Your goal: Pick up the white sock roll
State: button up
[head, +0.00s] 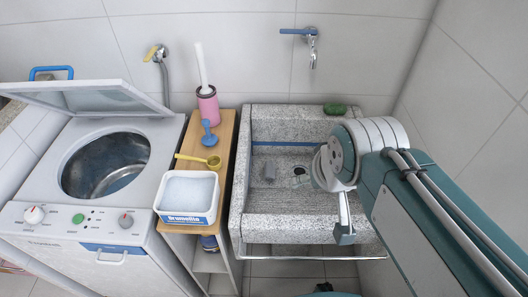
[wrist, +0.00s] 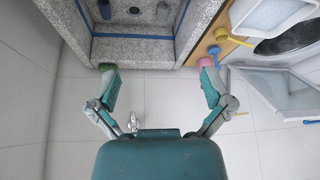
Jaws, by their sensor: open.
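I cannot make out a clearly white sock roll in either view.
A wooden shelf (head: 224,135) left of the sink carries a pink brush holder (head: 208,107), a blue plunger-like thing (head: 209,135), a yellow scoop (head: 213,161) and a white tub (head: 187,195). An open washing machine (head: 60,225) stands farther left. A faucet (head: 312,45) and green sponge (head: 335,108) are behind.

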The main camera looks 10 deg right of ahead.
jog(key=w+f+g+y, duration=0.1)
jog(key=w+f+g, duration=0.1)
jog(key=w, duration=1)
jog(key=m+g+y, duration=0.2)
jog(key=g, duration=0.1)
send_over(270, 171)
jog(key=d, duration=0.2)
notch_tip(270, 171, down, 30)
jog(key=x, duration=1.1)
jog(key=shift+s+d+f, duration=0.15)
jog(key=shift+d+f, duration=0.05)
jog(key=c, duration=0.8)
